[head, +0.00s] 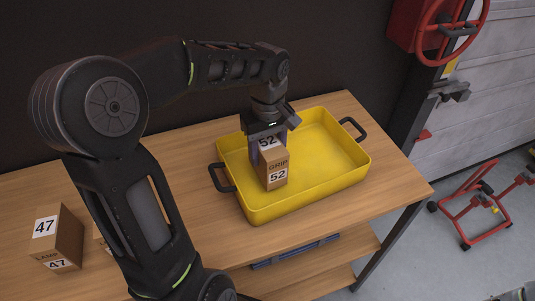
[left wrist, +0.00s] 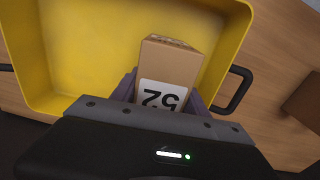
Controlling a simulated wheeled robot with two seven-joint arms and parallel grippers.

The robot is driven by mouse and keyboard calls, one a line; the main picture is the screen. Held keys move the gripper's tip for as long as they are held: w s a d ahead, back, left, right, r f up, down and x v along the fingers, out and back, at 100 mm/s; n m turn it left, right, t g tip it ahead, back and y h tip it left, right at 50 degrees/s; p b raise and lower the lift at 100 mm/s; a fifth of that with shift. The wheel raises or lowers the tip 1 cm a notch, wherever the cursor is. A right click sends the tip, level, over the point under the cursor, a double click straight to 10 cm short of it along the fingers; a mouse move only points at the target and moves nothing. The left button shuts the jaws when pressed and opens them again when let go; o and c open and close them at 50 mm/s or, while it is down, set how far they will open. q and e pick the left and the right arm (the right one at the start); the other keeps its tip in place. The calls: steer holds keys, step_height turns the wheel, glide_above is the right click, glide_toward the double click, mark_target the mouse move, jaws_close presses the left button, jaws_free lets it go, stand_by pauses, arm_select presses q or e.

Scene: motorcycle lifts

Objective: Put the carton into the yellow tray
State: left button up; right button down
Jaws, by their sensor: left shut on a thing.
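The carton (head: 276,172) is a small brown box marked 52. My left gripper (head: 268,150) is shut on its upper part and holds it upright, inside the outline of the yellow tray (head: 332,150) in the head view. I cannot tell whether the carton's base touches the tray floor. In the left wrist view the carton (left wrist: 170,70) sits between the fingers of the left gripper (left wrist: 165,88), with the yellow tray (left wrist: 90,45) around it. The tray lies on the wooden table and has black handles. My right gripper is not seen.
Another carton, marked 47 (head: 56,238), stands at the left of the wooden table (head: 370,222). A second brown box is partly hidden behind my left arm. A blue item (head: 295,252) lies on the lower shelf. A red wheeled stand (head: 470,205) is on the floor at right.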

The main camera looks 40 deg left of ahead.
arm_select(q)
steer(key=shift+f, duration=0.8)
steer(key=shift+f, duration=0.2)
steer(key=o, duration=1.6)
steer(key=shift+r, duration=0.15)
step_height(320, 180, up, 12)
steer(key=shift+r, duration=0.1)
